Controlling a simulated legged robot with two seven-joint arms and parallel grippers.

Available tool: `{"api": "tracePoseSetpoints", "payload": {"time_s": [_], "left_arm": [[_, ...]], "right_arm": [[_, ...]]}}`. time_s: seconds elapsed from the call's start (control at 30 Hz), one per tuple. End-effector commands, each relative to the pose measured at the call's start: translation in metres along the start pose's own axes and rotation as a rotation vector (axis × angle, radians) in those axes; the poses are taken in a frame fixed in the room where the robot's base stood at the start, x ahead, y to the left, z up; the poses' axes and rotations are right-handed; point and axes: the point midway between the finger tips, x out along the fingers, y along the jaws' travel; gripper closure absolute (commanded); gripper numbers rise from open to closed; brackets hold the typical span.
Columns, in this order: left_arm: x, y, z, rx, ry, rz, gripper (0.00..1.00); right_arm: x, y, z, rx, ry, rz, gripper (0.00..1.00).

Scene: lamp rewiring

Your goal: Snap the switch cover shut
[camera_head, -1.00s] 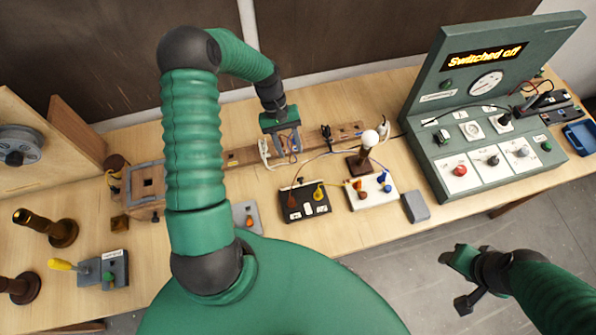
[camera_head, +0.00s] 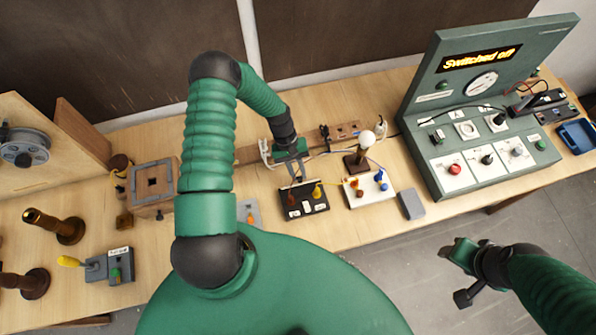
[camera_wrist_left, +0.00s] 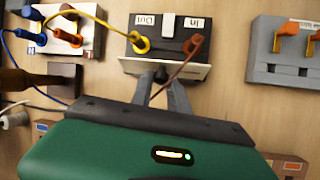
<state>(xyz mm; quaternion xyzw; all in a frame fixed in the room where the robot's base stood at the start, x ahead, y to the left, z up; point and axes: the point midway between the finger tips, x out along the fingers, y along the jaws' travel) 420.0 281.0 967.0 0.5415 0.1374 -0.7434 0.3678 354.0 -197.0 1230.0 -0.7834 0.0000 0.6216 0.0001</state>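The switch is a black box (camera_head: 303,200) with In and Out labels and an orange and a yellow plug. It also shows in the left wrist view (camera_wrist_left: 171,28). A pale strip (camera_wrist_left: 190,71) with a dark round knob (camera_wrist_left: 160,75) runs along its edge nearest my gripper; it may be the cover, and its angle is unclear. My left gripper (camera_head: 293,178) is at this edge. In the left wrist view its fingers (camera_wrist_left: 160,84) narrow toward the knob; I cannot tell whether they grip it. My right gripper (camera_head: 457,277) is open and empty, off the table's front edge.
A white block (camera_head: 368,191) with orange and blue plugs and a bulb (camera_head: 367,138) stand right of the switch. A grey block (camera_head: 411,205) and green control panel (camera_head: 480,130) stand farther right. A grey plug block (camera_head: 249,213) is left. Loose wires run behind the switch.

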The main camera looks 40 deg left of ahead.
Motion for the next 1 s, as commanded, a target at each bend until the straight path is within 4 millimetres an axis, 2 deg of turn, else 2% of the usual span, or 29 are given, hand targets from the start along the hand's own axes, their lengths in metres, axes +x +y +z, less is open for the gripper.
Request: {"api": "tracePoseSetpoints", "payload": {"time_s": [0.03, 0.13, 0.63, 1.0], "left_arm": [[0.000, 0.000, 0.000, 0.000, 0.000, 0.001, 0.89], [0.000, 0.000, 0.000, 0.000, 0.000, 0.002, 1.00], [-0.002, 0.001, 0.003, 0.009, 0.053, -0.009, 1.00], [0.004, 0.003, 0.019, 0.050, 0.305, -0.057, 1.00]], "right_arm": [[0.000, 0.000, 0.000, 0.000, 0.000, 0.000, 0.48], [0.000, 0.000, 0.000, 0.000, 0.000, 0.000, 0.48], [-0.005, 0.000, -0.001, 0.000, 0.000, 0.000, 0.48], [-0.014, 0.000, -0.003, 0.000, 0.000, 0.000, 0.48]]}}
